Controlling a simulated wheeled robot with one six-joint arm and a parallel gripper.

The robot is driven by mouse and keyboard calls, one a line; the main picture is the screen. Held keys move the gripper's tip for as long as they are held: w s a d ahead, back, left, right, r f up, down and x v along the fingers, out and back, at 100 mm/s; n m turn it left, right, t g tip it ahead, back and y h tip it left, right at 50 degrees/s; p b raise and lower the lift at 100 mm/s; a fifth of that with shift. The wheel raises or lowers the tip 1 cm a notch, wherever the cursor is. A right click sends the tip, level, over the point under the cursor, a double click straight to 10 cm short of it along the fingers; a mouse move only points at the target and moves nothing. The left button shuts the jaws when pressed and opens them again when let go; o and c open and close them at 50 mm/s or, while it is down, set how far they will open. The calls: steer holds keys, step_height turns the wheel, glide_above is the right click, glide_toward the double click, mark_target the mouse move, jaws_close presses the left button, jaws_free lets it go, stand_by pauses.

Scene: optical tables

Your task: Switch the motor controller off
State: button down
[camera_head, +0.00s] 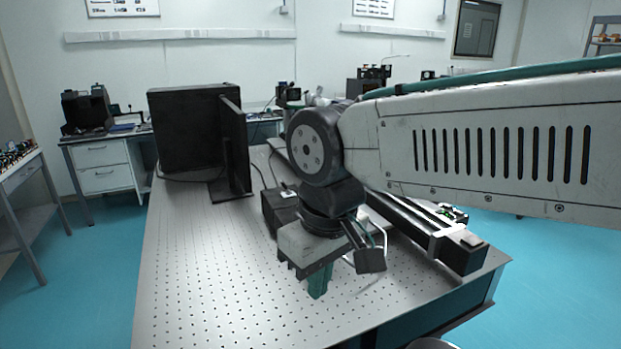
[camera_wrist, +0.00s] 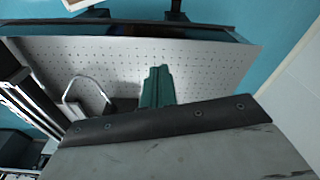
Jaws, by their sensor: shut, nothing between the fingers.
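My gripper (camera_head: 318,282) points down above the perforated optical table (camera_head: 200,270), its green fingers together and empty. In the wrist view the green fingers (camera_wrist: 157,86) show against the bare tabletop. A black box (camera_head: 280,208) stands on the table just behind and left of my gripper, partly hidden by my wrist. It may be the motor controller; no label or switch can be read. In the wrist view a dark box (camera_wrist: 92,97) with a white looping cable lies left of the fingers, apart from them.
A long linear stage (camera_head: 460,250) runs along the table's right side. The table's front left is clear.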

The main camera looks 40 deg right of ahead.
steer(key=shift+d, duration=0.2)
steer(key=w+d+r+n+g+h, duration=0.1)
steer(key=w+d+r+n+h, duration=0.2)
steer(key=w, duration=0.8)
steer(key=w+d+r+n+g+h, duration=0.1)
steer(key=w+d+r+n, duration=0.25)
steer(key=w, duration=0.75)
steer(key=w+d+f+n+h, duration=0.1)
steer(key=w+f+n, duration=0.1)
steer(key=w, duration=0.6)
steer(key=w+d+f+n+g+h, duration=0.1)
steer(key=w+d+f+n+h, duration=0.1)
steer(key=w, duration=0.7)
steer(key=w+d+f+n+h, duration=0.1)
steer(key=w+f+n, duration=0.3)
steer(key=w, duration=0.5)
steer(key=shift+d+f+g, duration=0.35)
steer(key=shift+d+g, duration=0.05)
steer(key=shift+d, duration=0.1)
steer(key=shift+f, duration=0.1)
